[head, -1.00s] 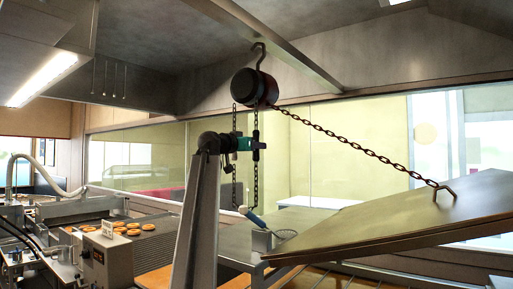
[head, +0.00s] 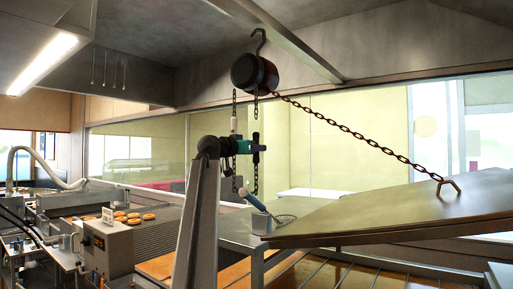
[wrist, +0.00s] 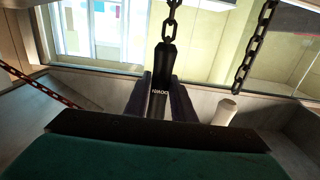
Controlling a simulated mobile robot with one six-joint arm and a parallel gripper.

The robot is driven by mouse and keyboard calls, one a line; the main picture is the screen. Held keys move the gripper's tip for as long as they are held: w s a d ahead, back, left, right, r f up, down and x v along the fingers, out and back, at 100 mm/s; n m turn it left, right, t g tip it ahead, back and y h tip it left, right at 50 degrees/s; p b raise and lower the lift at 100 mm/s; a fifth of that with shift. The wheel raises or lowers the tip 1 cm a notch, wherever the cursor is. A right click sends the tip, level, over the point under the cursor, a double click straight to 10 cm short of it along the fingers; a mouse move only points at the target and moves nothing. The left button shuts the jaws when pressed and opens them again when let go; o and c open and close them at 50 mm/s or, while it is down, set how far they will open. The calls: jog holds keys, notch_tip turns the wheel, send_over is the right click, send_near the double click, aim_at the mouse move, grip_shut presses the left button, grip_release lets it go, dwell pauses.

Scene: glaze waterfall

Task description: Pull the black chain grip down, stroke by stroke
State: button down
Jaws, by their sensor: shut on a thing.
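The black chain grip (wrist: 161,75) hangs upright on its chain in the middle of the wrist view. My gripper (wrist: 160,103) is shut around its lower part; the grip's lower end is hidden. In the head view my gripper (head: 257,148) is at the right-hand hanging chain, below the dark red chain hoist (head: 254,73). A white grip (wrist: 227,110) is on the other chain, apart from my fingers; it also shows in the head view (head: 234,125). The load chain (head: 350,131) slopes from the hoist to a handle on a large tilted metal lid (head: 400,208).
A ceiling beam (head: 275,38) carries the hoist. Below the lid is a grated trough (head: 350,272). A blue-handled tool (head: 253,199) stands beside the lid's left edge. A machine with rings on it (head: 134,217) is at the left.

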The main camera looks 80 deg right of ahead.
notch_tip(320, 180, down, 10)
jog(key=b, duration=0.5)
jog(key=shift+s+f, duration=0.15)
jog(key=shift+f, duration=0.05)
dwell(0.5)
notch_tip(320, 180, up, 12)
jog(key=p, duration=0.3)
jog(key=shift+p, duration=0.4)
notch_tip(320, 180, up, 5)
jog(key=p, duration=0.5)
jog(key=shift+r, duration=0.2)
notch_tip(320, 180, down, 17)
jog(key=b, duration=0.9)
jog(key=shift+f, duration=0.2)
dwell(1.3)
